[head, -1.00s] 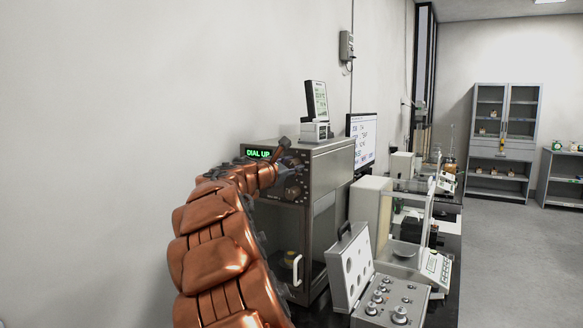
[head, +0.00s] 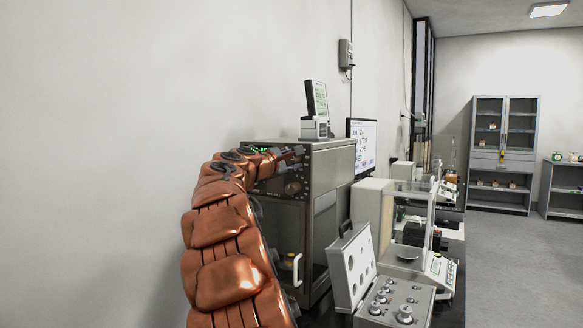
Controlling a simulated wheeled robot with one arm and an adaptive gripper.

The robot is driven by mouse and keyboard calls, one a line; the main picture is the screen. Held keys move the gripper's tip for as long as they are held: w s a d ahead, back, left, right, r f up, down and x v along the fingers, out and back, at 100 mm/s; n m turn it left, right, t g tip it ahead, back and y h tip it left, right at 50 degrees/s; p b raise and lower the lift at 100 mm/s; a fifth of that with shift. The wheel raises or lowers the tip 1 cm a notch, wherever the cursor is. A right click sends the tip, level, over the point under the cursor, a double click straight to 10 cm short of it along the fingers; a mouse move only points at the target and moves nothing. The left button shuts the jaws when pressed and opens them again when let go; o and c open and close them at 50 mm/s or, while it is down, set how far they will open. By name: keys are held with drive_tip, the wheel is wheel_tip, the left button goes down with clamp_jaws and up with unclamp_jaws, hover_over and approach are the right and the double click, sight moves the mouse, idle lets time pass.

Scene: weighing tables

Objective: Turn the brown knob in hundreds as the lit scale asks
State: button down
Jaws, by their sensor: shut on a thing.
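The lit scale is a grey cabinet balance (head: 330,185) against the wall, with a dark front panel. Its green display (head: 261,149) is mostly covered by my arm, and its words cannot be read now. My gripper (head: 291,154) is at the upper part of the panel, shut on the brown knob. The knob is hidden by the fingers, so its setting cannot be seen. Another dark, brownish round knob (head: 293,188) shows lower on the panel, apart from the fingers.
A small display unit (head: 316,100) stands on the cabinet. A white door handle (head: 297,269) sticks out below. An open weight case (head: 391,300), a glass-sided balance (head: 409,225) and a monitor (head: 362,140) stand to the right. Open floor lies at far right.

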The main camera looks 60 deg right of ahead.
drive_tip(key=shift+m, duration=0.3)
drive_tip(key=c, duration=0.8)
unclamp_jaws()
drive_tip(key=shift+o, duration=0.2)
drive_tip(key=a, duration=1.2)
drive_tip(key=shift+s, duration=0.3)
idle(0.6)
